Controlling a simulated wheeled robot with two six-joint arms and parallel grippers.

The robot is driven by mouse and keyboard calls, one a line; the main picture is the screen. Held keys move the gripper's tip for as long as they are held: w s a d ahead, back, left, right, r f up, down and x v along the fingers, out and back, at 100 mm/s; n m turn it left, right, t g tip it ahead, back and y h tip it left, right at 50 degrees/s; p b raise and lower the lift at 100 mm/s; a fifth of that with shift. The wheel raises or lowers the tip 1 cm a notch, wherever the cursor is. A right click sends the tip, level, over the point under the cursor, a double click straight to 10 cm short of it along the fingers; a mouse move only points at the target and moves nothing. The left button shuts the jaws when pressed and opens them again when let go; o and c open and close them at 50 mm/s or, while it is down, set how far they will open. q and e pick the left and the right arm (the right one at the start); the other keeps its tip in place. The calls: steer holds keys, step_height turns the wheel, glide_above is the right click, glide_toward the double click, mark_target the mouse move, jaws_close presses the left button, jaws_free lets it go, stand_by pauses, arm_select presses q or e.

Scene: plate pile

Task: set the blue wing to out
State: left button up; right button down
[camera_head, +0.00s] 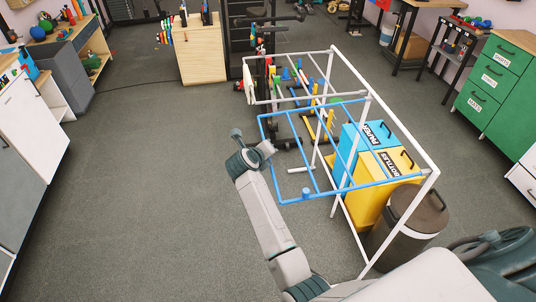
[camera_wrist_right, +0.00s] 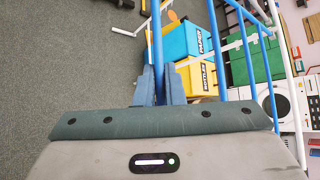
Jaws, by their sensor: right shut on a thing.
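The blue wing (camera_head: 345,192) is a frame of thin blue bars on the white rack (camera_head: 405,120). It extends from the rack's upper part to the left, roughly level, over the floor. My right gripper (camera_head: 266,148) is at the wing's outer left bar. In the right wrist view, the fingers of this gripper (camera_wrist_right: 159,82) are closed around a blue bar of the wing (camera_wrist_right: 157,45). Other blue bars run past on the right of that view. The exact hinge is hard to make out. My left gripper is in neither view.
A blue paper bin (camera_head: 350,143), a yellow bottles bin (camera_head: 370,195) and a dark lidded bin (camera_head: 418,212) stand under and beside the rack. Coloured bars and stands (camera_head: 300,80) clutter the far side. The floor (camera_head: 150,190) at left is clear.

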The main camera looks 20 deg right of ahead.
steer(key=shift+r+p, duration=0.35)
steer(key=shift+r, duration=0.65)
steer(key=c, duration=1.5)
jaws_free()
steer(key=shift+c, duration=0.2)
steer(key=shift+d, duration=0.1)
steer(key=shift+f, duration=0.1)
